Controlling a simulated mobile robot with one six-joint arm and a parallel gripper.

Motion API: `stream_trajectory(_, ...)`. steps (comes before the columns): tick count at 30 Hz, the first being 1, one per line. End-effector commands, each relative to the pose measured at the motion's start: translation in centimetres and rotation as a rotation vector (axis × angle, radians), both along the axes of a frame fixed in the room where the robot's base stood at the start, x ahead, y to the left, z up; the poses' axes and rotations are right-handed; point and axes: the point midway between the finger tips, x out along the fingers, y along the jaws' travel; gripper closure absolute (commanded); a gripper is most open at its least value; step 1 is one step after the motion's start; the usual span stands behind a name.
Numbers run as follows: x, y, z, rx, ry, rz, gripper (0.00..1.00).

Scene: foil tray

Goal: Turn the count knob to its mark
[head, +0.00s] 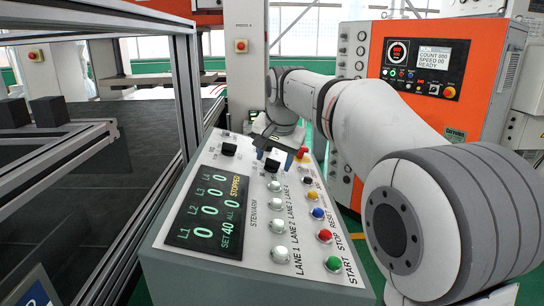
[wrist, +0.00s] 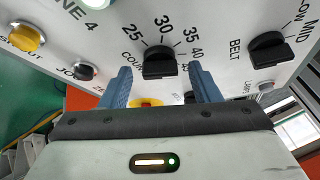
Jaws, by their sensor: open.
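The count knob (wrist: 159,63) is a black bar-shaped knob on the light panel, with a scale of numbers from 25 through 30, 35 and 40 around it. In the wrist view it shows between the two blue fingertips of my gripper (wrist: 160,70), which are open, one on each side. I cannot tell whether they touch it or which number it points to. In the head view my gripper (head: 278,146) is above the far end of the panel, by the count knob (head: 272,164). The panel's display (head: 209,205) reads SET 40, STOPPED and zeros.
The black belt knob (wrist: 268,50) is right of the count knob in the wrist view. A red knob on yellow (head: 303,154) sits close to my gripper. Several coloured buttons (head: 325,236) line the panel's right side. A metal frame (head: 185,85) stands left of the panel.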

Motion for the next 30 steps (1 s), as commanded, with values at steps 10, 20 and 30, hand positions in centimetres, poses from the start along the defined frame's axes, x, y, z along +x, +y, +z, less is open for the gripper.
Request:
stream_trajectory(10, 0.03, 0.09, -0.07, 0.0, -0.001, 0.001, 0.53)
stream_trajectory(20, 0.01, 0.12, -0.04, 0.0, -0.001, 0.002, 0.8)
stream_trajectory(30, -0.05, 0.35, -0.08, 0.002, -0.007, 0.024, 0.88)
